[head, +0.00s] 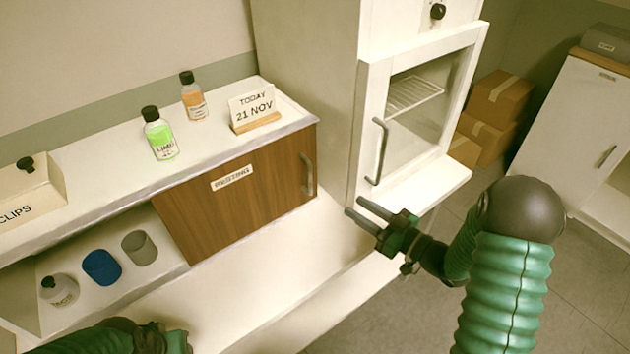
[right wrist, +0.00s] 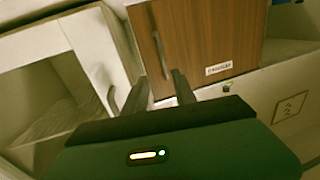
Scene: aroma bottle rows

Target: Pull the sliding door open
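The wooden sliding door (head: 245,190) covers the right part of the shelf opening under the counter. It bears a white label and a grey vertical handle (head: 308,175) near its right edge. The door also shows in the right wrist view (right wrist: 205,40), with its handle (right wrist: 160,52) just beyond my fingers. My right gripper (head: 354,207) is open and empty, its fingers pointing left, to the right of and a little below the handle, apart from it. My left gripper (head: 150,338) shows only partly at the bottom left edge; its fingertips cannot be made out.
A white cabinet with a glass door (head: 415,110) and handle stands close right of the wooden door. On the counter are a green bottle (head: 160,135), an orange bottle (head: 194,98) and a date sign (head: 253,105). The open left compartment holds a blue cup (head: 101,267), a grey cup and a jar.

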